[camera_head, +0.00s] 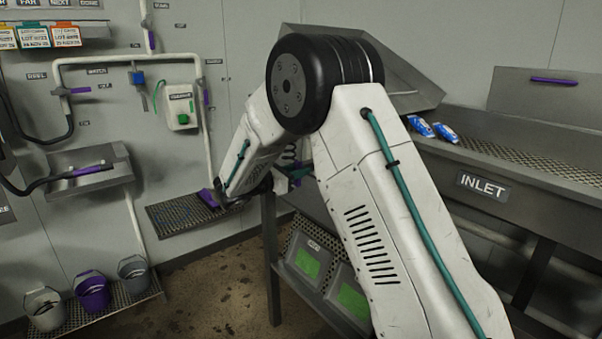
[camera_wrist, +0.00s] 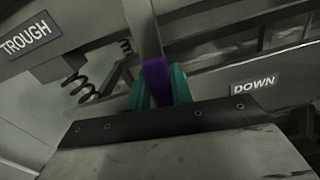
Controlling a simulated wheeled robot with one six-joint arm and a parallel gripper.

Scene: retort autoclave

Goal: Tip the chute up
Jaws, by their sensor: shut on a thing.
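My gripper (camera_wrist: 160,88) has teal fingers closed on a purple handle (camera_wrist: 155,78) in the wrist view. The handle stands between the fingers, in front of steel bars. A DOWN label (camera_wrist: 254,86) is on steel to the right, and a TROUGH label (camera_wrist: 30,37) is at upper left. In the head view, teal fingers (camera_head: 297,172) show just right of my forearm; the held handle is not clear there. A sloping steel trough (camera_head: 415,75) stands behind my elbow, largely hidden by it. I cannot tell exactly which steel part is the chute.
Dark springs (camera_wrist: 82,88) hang left of the handle. The INLET conveyor (camera_head: 540,165) on the right carries blue-and-white packs (camera_head: 420,127). Bins with green contents (camera_head: 307,262) stand under the steel frame. Buckets (camera_head: 92,292) are at lower left. The floor between is clear.

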